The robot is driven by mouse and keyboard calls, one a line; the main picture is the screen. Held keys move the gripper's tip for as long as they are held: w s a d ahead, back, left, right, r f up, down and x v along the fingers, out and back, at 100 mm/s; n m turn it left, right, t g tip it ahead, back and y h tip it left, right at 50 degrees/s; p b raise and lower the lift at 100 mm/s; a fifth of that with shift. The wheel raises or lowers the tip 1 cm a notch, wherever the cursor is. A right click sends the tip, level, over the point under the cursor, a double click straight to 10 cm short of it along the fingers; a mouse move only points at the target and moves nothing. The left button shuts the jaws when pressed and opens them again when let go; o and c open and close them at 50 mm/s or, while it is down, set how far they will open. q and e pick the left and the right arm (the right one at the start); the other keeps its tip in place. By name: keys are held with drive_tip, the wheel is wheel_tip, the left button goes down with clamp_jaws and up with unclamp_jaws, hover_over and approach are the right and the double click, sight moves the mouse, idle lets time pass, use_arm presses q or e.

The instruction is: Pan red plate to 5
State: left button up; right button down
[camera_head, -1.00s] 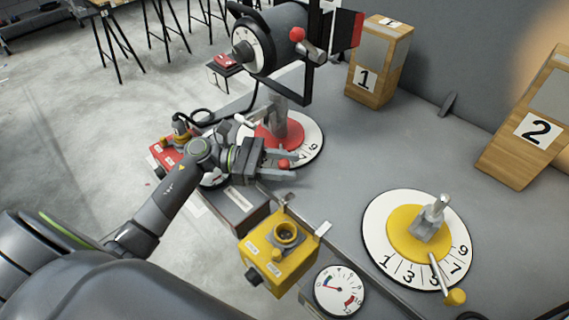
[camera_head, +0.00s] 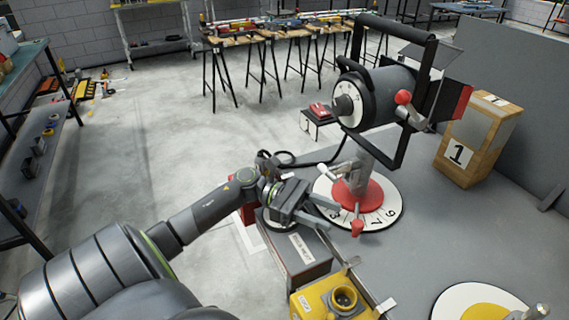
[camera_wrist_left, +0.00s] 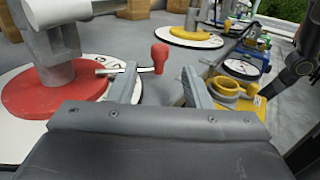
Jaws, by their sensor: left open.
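The red plate (camera_head: 369,196) sits on a white numbered dial (camera_head: 396,216) at the base of the lamp stand; it also shows in the wrist view (camera_wrist_left: 48,95). Its handle ends in a red knob (camera_head: 357,228). The knob lies between the 3 and the 7 and covers the mark there. My left gripper (camera_head: 340,216) is open beside the knob. In the wrist view the red knob (camera_wrist_left: 160,57) appears just beyond and between the open fingertips (camera_wrist_left: 158,73), with nothing held.
A black spotlight (camera_head: 378,98) stands above the red plate. A yellow box (camera_head: 318,303) and a grey box (camera_head: 305,252) are at the table's near edge. A wooden block marked 1 (camera_head: 478,140) stands at the back right. A yellow plate (camera_head: 484,312) is at lower right.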

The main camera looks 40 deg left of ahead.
use_arm(q)
drive_tip(key=b+v, duration=0.1)
drive_tip(key=v, duration=0.8)
drive_tip(key=shift+b, duration=0.35)
drive_tip(key=shift+s+a+r, duration=0.1)
drive_tip(key=shift+a, duration=0.25)
use_arm(e)
drive_tip(key=shift+w+f, duration=0.5)
drive_tip(key=shift+f, duration=0.35)
drive_tip(key=shift+s, duration=0.25)
drive_tip(key=shift+s+a+f, duration=0.1)
